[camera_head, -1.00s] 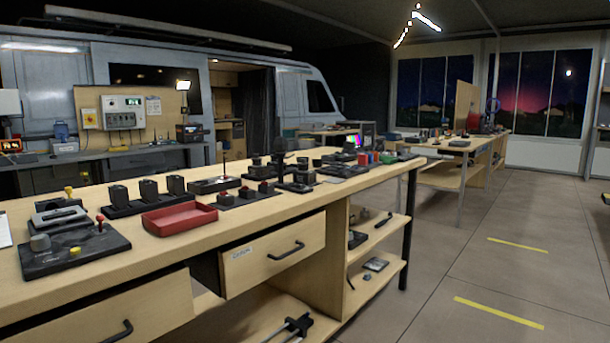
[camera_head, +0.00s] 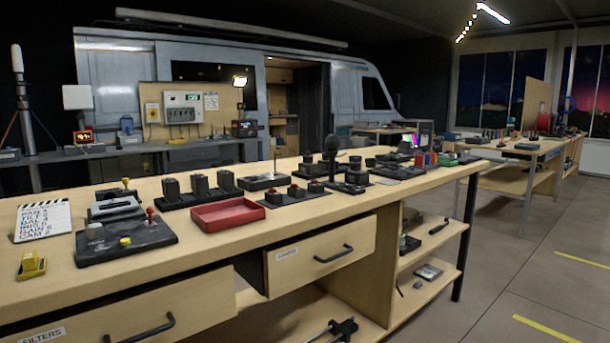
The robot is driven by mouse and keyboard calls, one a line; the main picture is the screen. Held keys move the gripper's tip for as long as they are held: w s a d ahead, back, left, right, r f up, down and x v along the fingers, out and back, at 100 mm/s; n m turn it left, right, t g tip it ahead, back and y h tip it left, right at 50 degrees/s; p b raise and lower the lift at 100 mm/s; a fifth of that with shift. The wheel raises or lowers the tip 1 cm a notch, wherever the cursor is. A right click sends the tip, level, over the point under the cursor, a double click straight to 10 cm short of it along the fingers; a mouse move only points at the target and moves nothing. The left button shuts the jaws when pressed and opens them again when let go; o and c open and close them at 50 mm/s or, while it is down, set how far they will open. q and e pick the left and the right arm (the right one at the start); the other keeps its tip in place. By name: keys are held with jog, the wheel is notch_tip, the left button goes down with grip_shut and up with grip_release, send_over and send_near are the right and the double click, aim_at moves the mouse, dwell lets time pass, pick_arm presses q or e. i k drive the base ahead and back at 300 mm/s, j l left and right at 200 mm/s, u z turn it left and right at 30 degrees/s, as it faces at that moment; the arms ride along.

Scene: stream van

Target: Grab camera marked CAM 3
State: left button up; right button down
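No camera with a readable CAM 3 marking shows in the head view. Three small black upright blocks (camera_head: 199,186) stand in a row on a black base on the near wooden bench (camera_head: 330,207). I cannot tell whether they are cameras or something else. A white card (camera_head: 42,220) with handwritten lines stands at the bench's left; its small text seems to include "CAM", but the number is hard to read. Neither of my grippers is in view.
A red tray (camera_head: 228,214) and a black control panel (camera_head: 126,240) sit on the bench. Drawers (camera_head: 322,253) and lower shelves are beneath. A second bench (camera_head: 525,151) stands at right. The floor (camera_head: 500,270) between is clear. A van (camera_head: 115,82) is behind.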

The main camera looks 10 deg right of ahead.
aim_at(356, 175)
jog(key=i+l+u, duration=0.1)
jog(key=l+u, duration=0.2)
jog(key=l, duration=0.25)
jog(key=l+u, duration=0.25)
jog(key=l, duration=0.3)
jog(key=l+u, duration=0.3)
jog(key=l, duration=2)
jog(key=k, duration=0.05)
